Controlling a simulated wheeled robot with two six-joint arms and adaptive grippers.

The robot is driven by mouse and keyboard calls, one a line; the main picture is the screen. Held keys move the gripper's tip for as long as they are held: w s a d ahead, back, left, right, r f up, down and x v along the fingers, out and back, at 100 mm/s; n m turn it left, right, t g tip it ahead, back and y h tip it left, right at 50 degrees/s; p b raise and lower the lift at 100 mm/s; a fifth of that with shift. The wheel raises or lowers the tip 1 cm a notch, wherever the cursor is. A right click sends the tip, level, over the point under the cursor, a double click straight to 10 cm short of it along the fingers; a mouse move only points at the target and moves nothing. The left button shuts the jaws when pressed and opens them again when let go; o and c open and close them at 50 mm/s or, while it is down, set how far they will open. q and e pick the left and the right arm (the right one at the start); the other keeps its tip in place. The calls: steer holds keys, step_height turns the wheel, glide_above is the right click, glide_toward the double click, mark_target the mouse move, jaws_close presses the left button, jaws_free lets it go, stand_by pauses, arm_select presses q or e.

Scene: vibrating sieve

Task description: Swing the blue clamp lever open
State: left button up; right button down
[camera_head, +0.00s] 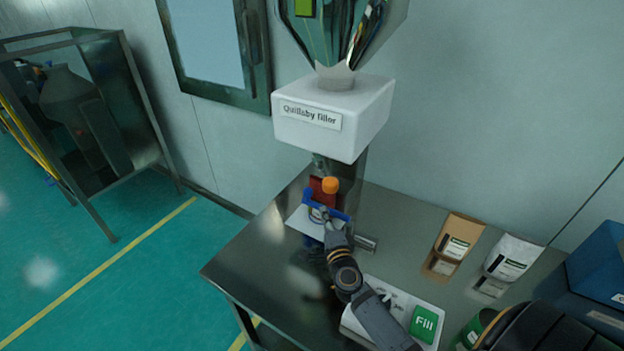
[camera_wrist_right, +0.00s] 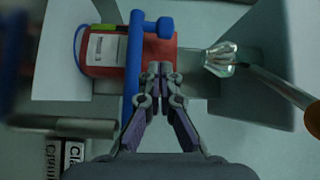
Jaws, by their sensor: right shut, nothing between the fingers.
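My right gripper (camera_head: 328,218) is at the lever. In the wrist view its fingertips (camera_wrist_right: 161,70) are together and empty, just right of the bar; I cannot tell whether they touch it. My left gripper is not in view.
The white "Quillaby filler" box (camera_head: 360,105) hangs above the work spot. A blue box (camera_head: 600,265) stands at the far right.

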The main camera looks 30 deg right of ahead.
steer(key=x, duration=0.6)
steer(key=shift+r, duration=0.3)
steer(key=shift+b+x, duration=0.35)
steer(key=shift+x, duration=0.55)
steer(key=shift+w+r, duration=0.2)
steer(key=shift+w+d, duration=0.1)
steer(key=shift+w, duration=0.1)
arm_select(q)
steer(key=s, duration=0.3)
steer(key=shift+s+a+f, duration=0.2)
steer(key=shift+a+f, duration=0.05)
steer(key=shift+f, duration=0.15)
arm_select(e)
steer(key=shift+s, duration=0.1)
